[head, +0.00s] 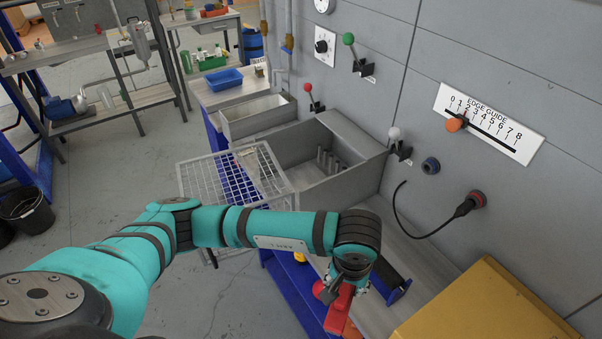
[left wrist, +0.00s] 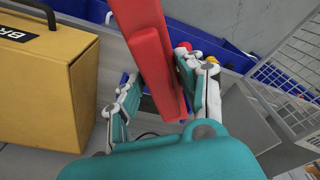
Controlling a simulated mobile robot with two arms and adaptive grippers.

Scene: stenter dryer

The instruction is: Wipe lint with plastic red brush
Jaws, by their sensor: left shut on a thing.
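The red plastic brush (head: 339,312) is in my left gripper (head: 335,291), low in the middle of the head view. The gripper is shut on it. In the left wrist view the brush (left wrist: 149,55) reaches up and away between the fingers. Its bristles cannot be made out. A wire mesh screen (head: 203,172) stands out at the left of an open grey metal box (head: 340,180), well beyond the gripper. A pale patch shows near the mesh's upper right; I cannot tell whether it is lint. My right gripper is not in view.
A yellow case (head: 490,310) stands at the lower right, on the bench beside the gripper. A black cable (head: 425,236) hangs from the grey wall panel. A blue tray (head: 225,79) lies farther back. Open floor (head: 110,165) is at the left.

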